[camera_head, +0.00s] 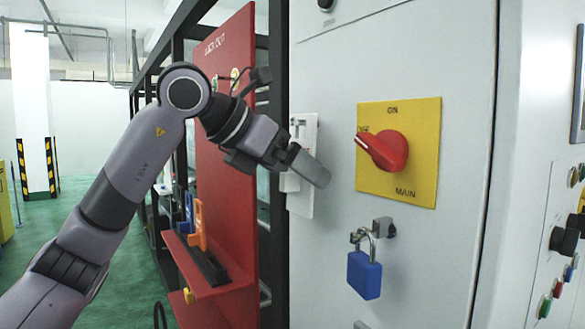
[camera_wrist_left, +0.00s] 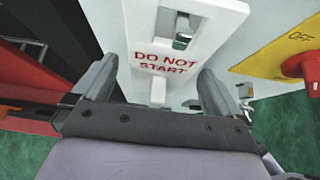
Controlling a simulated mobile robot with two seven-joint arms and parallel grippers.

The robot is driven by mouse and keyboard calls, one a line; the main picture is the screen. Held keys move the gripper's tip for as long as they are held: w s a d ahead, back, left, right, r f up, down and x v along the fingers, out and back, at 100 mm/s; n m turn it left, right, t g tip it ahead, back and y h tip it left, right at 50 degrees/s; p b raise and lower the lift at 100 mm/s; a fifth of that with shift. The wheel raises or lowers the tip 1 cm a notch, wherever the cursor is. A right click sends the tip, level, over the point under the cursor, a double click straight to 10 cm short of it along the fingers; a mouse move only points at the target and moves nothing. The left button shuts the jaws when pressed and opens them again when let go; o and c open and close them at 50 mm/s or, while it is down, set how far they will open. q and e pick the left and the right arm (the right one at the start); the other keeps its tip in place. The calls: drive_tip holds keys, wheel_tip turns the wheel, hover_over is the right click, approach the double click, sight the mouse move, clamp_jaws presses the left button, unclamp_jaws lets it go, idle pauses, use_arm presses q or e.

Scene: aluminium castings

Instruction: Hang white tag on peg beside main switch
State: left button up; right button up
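The white tag (camera_head: 304,205) is upright against the grey cabinet front, left of the main switch (camera_head: 384,150). In the left wrist view the tag (camera_wrist_left: 205,14) reads "DO NOT START", and a metal peg (camera_wrist_left: 183,38) shows in its slot. A white tab (camera_wrist_left: 158,90) stands out below the lettering. My left gripper (camera_head: 308,170) is in front of the tag and hides part of it. In the wrist view its fingers (camera_wrist_left: 156,80) are wide apart, one on each side of the tab, with gaps to it. My right gripper is not in view.
A blue padlock (camera_head: 364,275) hangs from a hasp below the switch's yellow plate (camera_head: 425,120). A button panel (camera_head: 560,240) is at the right.

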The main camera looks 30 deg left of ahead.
use_arm(q)
drive_tip(key=v, duration=0.7)
drive_tip(key=shift+s, duration=0.1)
